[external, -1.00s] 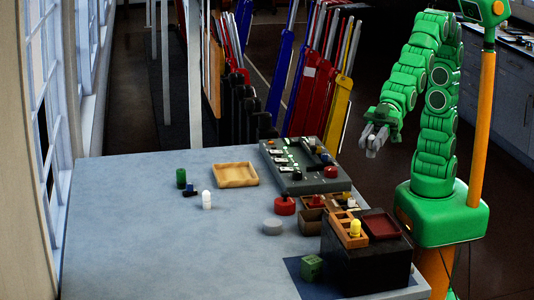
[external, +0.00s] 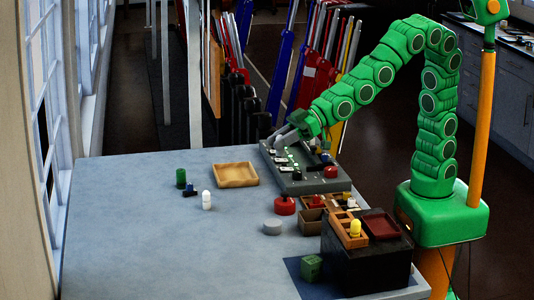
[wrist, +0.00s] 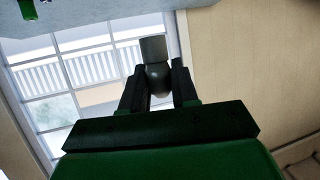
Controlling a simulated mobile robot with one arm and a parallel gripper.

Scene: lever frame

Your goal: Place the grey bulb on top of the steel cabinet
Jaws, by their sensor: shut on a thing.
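My gripper (external: 284,136) is high at the back of the table, over or near the far end of the grey lever panel. In the wrist view my gripper (wrist: 158,88) is shut on the grey bulb (wrist: 155,50), with its round part between the dark fingers and its cylindrical end pointing out. The bulb is hard to pick out in the external view. A dark box-like cabinet (external: 345,268), which looks like the steel cabinet, stands at the table's front right. On its top are a wooden rack with a yellow bulb (external: 355,228) and a dark red tray (external: 382,226).
The lever panel (external: 300,184) stands at the back right of the table (external: 150,240). The table's left part is clear.

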